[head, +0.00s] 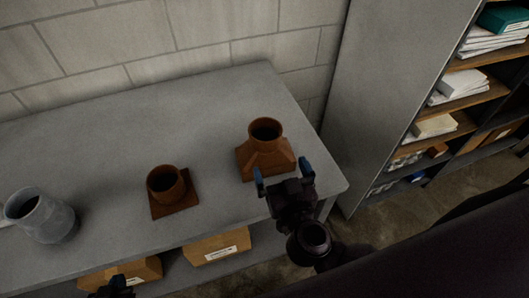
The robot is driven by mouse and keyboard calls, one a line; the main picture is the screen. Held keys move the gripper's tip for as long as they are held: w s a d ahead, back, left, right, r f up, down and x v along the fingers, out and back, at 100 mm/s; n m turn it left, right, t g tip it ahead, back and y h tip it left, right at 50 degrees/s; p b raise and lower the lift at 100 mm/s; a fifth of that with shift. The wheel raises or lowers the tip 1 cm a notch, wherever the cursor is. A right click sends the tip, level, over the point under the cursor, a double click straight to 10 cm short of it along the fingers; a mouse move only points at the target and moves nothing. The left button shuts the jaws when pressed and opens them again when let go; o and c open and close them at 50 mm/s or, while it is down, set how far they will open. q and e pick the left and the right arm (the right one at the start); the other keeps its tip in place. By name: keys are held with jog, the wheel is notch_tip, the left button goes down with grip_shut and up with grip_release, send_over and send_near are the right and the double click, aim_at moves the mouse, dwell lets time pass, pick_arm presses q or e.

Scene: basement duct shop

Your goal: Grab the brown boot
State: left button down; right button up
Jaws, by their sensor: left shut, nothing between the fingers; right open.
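The brown boot (265,140), a duct fitting with a round collar on a flared square base, stands upright on the grey table near its right end. My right gripper (282,172) is open, with its two blue fingertips apart at the boot's near side. The fingers overlap the lower edge of the base in the picture; I cannot tell whether they touch it. The boot's near lower corner is partly hidden by the gripper. My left gripper (117,284) shows only in part at the bottom left edge, shut and empty, away from the boot.
A brown round collar on a flat square plate (172,192) stands left of the boot. A grey cylindrical fitting (40,216) stands at the far left. Cardboard boxes (217,247) sit under the grey table (110,140). Shelving (455,110) stands at right. The table behind the fittings is clear.

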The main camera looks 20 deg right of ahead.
aim_at(272, 147)
jog(key=w, duration=0.5)
jog(key=shift+w+r, duration=0.15)
jog(key=shift+w, duration=1.2)
jog(key=shift+w+r, duration=0.1)
jog(key=shift+w, duration=1.2)
jog(key=c, duration=1.2)
jog(key=shift+o, duration=0.2)
jog(key=shift+r, duration=0.1)
